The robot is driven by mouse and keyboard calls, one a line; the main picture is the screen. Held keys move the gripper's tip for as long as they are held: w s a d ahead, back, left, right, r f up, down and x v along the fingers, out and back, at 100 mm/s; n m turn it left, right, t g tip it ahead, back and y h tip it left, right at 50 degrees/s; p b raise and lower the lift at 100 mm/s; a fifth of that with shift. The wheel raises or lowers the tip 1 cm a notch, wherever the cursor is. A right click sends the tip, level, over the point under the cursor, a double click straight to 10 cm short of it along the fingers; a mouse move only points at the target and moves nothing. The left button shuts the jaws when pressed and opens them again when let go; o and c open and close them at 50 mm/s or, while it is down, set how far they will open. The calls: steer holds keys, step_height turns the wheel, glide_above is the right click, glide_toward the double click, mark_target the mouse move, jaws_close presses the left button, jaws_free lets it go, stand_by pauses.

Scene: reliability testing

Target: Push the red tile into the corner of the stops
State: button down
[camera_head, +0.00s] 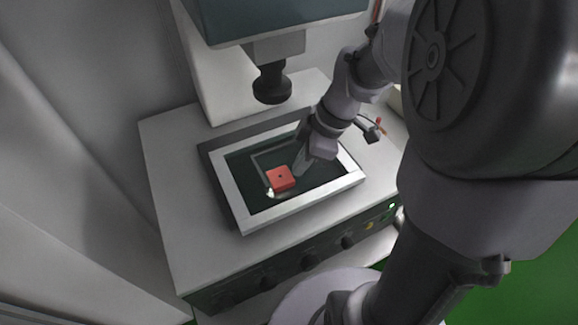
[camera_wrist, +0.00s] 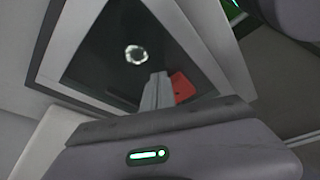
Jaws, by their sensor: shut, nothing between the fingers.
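The red tile (camera_head: 281,178) lies flat on the dark plate inside a pale frame, with a small dark dot on top. The stops (camera_head: 262,157) show as a thin grey L-shaped edge on the plate, behind and to the left of the tile. My gripper (camera_head: 300,170) is shut and empty, its tip low over the plate just right of the tile. In the wrist view the shut fingers (camera_wrist: 157,92) stand beside the red tile (camera_wrist: 182,87), which they partly hide. I cannot tell whether they touch it.
The pale frame (camera_head: 238,203) surrounds the plate on a white machine bed (camera_head: 165,190). A dark round lens head (camera_head: 272,84) hangs above the back of the frame. Knobs and a green light line the bed's front. A bright ring reflection shows on the plate.

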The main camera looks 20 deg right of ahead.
steer(key=shift+a, duration=0.25)
steer(key=p+v, duration=0.2)
steer(key=v, duration=0.1)
steer(key=p+v, duration=0.1)
steer(key=shift+w+d+r+p, duration=0.3)
steer(key=shift+d, duration=0.05)
steer(key=shift+s+d, duration=0.1)
steer(key=shift+s, duration=0.05)
